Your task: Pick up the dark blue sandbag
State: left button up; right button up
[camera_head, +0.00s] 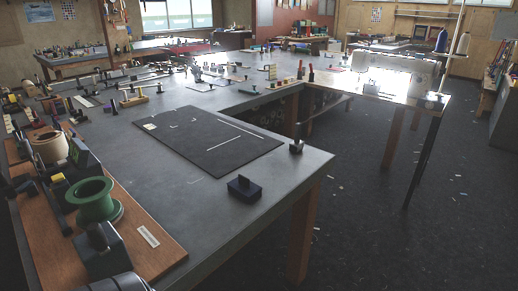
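A small dark, bluish block (244,190) with a short upright knob sits near the right front edge of the grey worktable (200,225). It may be the dark blue sandbag, but I cannot tell for sure. A larger dark grey-blue block (104,256) stands on the wooden board at the lower left. Neither gripper can be made out in the view. A dark rounded shape at the bottom left edge is cut off, and I cannot tell what it is.
A wooden board (150,262) at the left holds a green spool (93,200) and a cream roll (50,147). A dark mat (212,140) lies mid-table beside a small dark weight (296,146). The table's front middle is clear. Open floor (400,235) lies to the right.

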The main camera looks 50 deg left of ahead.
aim_at(244, 189)
jog(key=i+u, duration=0.15)
jog(key=i, duration=0.35)
jog(key=i+l+u, duration=0.15)
jog(key=i, duration=0.35)
jog(key=i+l+u, duration=0.15)
jog(key=i, duration=0.35)
